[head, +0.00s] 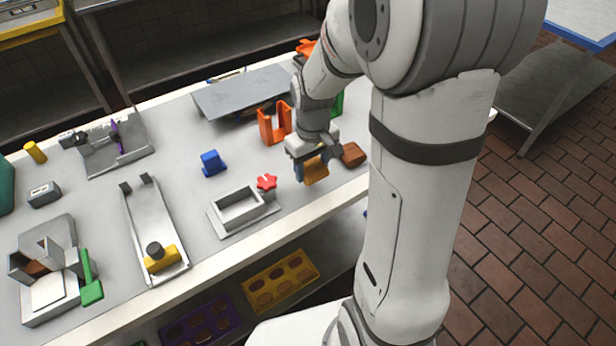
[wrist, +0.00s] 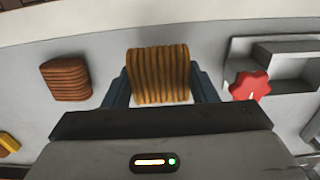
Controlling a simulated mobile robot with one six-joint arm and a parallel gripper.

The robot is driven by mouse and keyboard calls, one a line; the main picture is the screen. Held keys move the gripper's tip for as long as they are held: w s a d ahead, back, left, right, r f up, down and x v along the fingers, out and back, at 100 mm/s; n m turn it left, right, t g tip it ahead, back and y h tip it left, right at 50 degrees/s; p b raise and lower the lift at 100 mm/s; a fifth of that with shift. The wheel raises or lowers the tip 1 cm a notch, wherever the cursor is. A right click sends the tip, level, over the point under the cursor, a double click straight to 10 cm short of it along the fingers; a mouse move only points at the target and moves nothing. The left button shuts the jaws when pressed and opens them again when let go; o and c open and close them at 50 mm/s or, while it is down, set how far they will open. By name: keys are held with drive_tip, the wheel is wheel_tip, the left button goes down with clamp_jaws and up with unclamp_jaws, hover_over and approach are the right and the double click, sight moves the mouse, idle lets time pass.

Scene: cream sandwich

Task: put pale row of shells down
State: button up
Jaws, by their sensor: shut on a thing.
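The pale row of shells (wrist: 158,74) is a ridged, golden-tan block of shells. It sits between the blue fingers of my gripper (wrist: 157,92) in the wrist view, and the gripper is shut on it. In the head view the pale row (head: 315,170) shows below my gripper (head: 311,168), near the table's front edge. I cannot tell whether its underside touches the table. A darker brown row of shells (wrist: 66,78) lies apart, to the left in the wrist view; the head view shows it (head: 353,154) to the right of the gripper.
A grey rectangular frame fixture (head: 222,217) with a red knob (head: 266,182) stands left of the gripper. An orange holder (head: 273,125) and a grey sloped plate (head: 245,92) stand behind. A blue block (head: 212,163) is farther left. Some bare table (head: 185,150) lies between the fixtures.

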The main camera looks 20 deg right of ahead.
sight(311, 188)
drive_tip(key=shift+s+a+f, duration=0.1)
drive_tip(key=shift+f, duration=2.05)
drive_tip(key=shift+f, duration=0.25)
drive_tip(key=o, duration=1)
drive_tip(key=shift+r, duration=0.15)
drive_tip(key=shift+c, duration=0.2)
